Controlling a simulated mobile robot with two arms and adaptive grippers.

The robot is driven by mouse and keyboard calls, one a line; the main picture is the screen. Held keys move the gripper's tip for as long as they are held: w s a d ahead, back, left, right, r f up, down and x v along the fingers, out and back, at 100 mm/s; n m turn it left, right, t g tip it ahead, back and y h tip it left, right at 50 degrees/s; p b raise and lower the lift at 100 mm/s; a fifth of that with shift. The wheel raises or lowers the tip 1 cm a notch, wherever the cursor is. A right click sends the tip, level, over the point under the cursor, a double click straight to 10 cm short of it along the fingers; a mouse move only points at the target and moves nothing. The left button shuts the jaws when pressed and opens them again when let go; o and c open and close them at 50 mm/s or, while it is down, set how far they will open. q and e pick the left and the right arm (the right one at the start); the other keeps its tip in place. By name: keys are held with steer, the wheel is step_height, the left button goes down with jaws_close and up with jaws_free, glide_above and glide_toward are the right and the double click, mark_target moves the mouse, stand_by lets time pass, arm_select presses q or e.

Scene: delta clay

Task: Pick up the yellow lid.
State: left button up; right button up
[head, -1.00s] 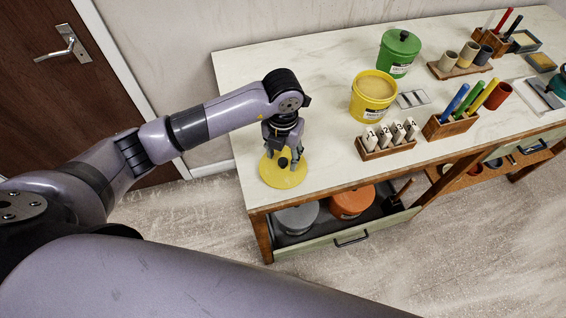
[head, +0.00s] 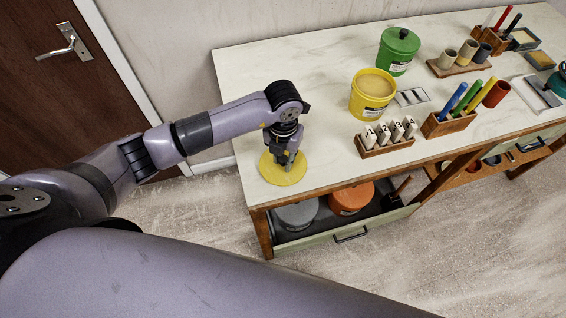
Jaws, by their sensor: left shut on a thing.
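The yellow lid (head: 284,175) is a flat round disc at the left front of the marble-topped bench. My left gripper (head: 287,163) reaches down over it from above, with its fingers together at the lid's middle. It is shut on the lid, though the fingers cover the part they hold. The lid looks level and at or very near the bench top; I cannot tell whether there is a gap. The open yellow bucket (head: 373,95), full of tan material, stands farther right. My right gripper does not show.
A green lidded bucket (head: 398,51) stands behind the yellow one. A rack of numbered white tags (head: 387,138) and a wooden tool holder (head: 450,122) line the front edge. Below, an open drawer (head: 345,235) holds grey and orange lidded tubs. Bench top behind the lid is clear.

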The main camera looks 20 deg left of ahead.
arm_select(q)
jaws_close()
